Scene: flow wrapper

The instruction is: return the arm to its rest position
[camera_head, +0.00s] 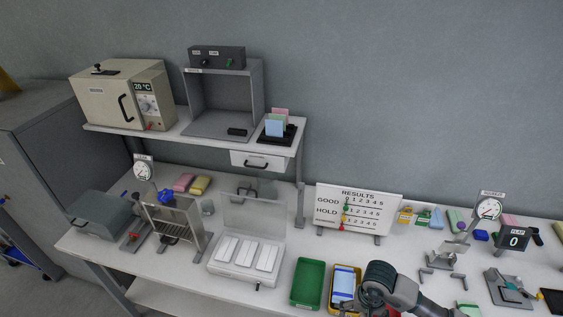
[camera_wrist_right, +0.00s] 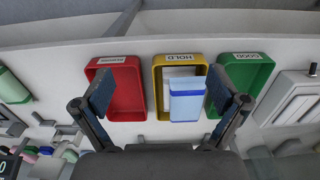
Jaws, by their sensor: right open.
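My right arm (camera_head: 388,282) reaches in from the bottom right of the head view, over the front of the bench beside the trays; its gripper is not clear there. In the right wrist view my right gripper (camera_wrist_right: 158,90) is open, with its two fingers wide apart and nothing held between them. A light-blue packet (camera_wrist_right: 187,100) shows between the fingers, in the yellow HOLD tray (camera_wrist_right: 158,98). The packet also shows in the head view (camera_head: 344,283). My left gripper is not in view.
The green GOOD tray (camera_head: 308,283) stands left of the yellow tray. A red tray (camera_wrist_right: 122,98) is on the yellow tray's other side, mostly hidden by my arm in the head view. A results board (camera_head: 358,209) stands behind; a counter (camera_head: 513,241) and fixtures stand right.

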